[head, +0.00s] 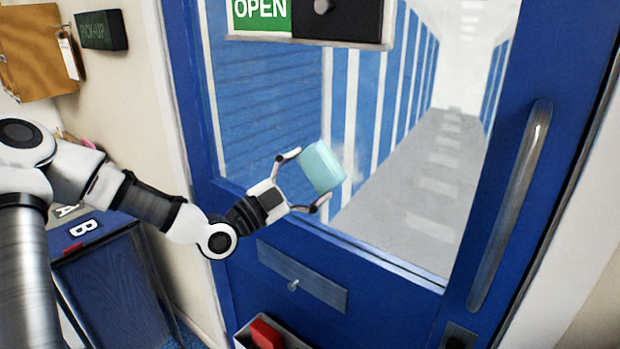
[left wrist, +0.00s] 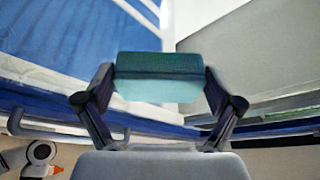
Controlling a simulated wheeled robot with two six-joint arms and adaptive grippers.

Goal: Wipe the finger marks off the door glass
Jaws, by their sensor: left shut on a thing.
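The door glass (head: 270,110) fills the upper part of a blue door, with a corridor of blue shutters seen through it. My left gripper (head: 304,180) is shut on a pale aqua sponge (head: 322,167), gripping it by two opposite sides in front of the lower glass. In the left wrist view the sponge (left wrist: 160,70) sits between both fingers and shows a darker teal face. I cannot tell whether it touches the glass. A faint whitish smudge (head: 354,170) shows on the glass just right of the sponge. My right gripper is not in view.
An OPEN sign (head: 262,14) and black box (head: 338,20) hang at the top of the glass. A long metal handle (head: 512,200) stands out on the right. A mail plate (head: 302,276) and a tray with a red item (head: 266,333) are below.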

